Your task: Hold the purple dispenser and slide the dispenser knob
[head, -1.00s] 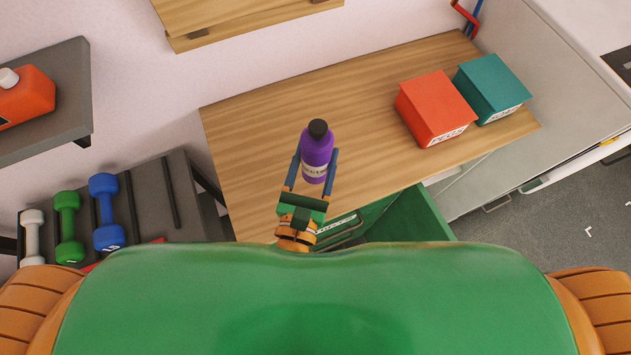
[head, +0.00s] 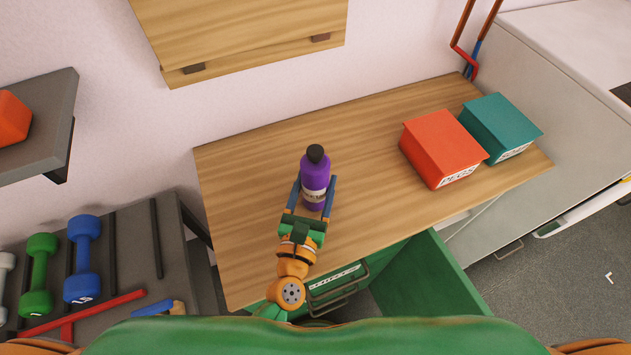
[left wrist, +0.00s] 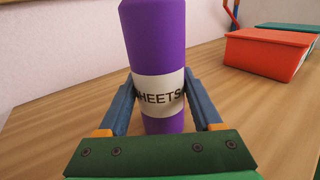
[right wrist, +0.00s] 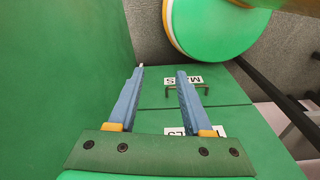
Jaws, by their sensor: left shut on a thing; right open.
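The purple dispenser (head: 315,172) is a bottle with a black top knob (head: 315,153) and a white label. It stands upright on the wooden desk (head: 260,150). My left gripper (head: 316,192) is shut on its lower body, one blue finger on each side. In the left wrist view the dispenser (left wrist: 155,40) fills the space between the fingers, and its label partly reads "HEETS"; the knob is out of that frame. My right gripper (right wrist: 161,80) is open and empty in front of green drawers with labels (right wrist: 180,80). It is not visible in the head view.
A red box (head: 440,145) and a teal box (head: 503,125) stand on the desk's right. A green drawer (head: 420,280) is below the front edge. Dumbbells (head: 80,260) sit on a rack at left. The desk around the dispenser is clear.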

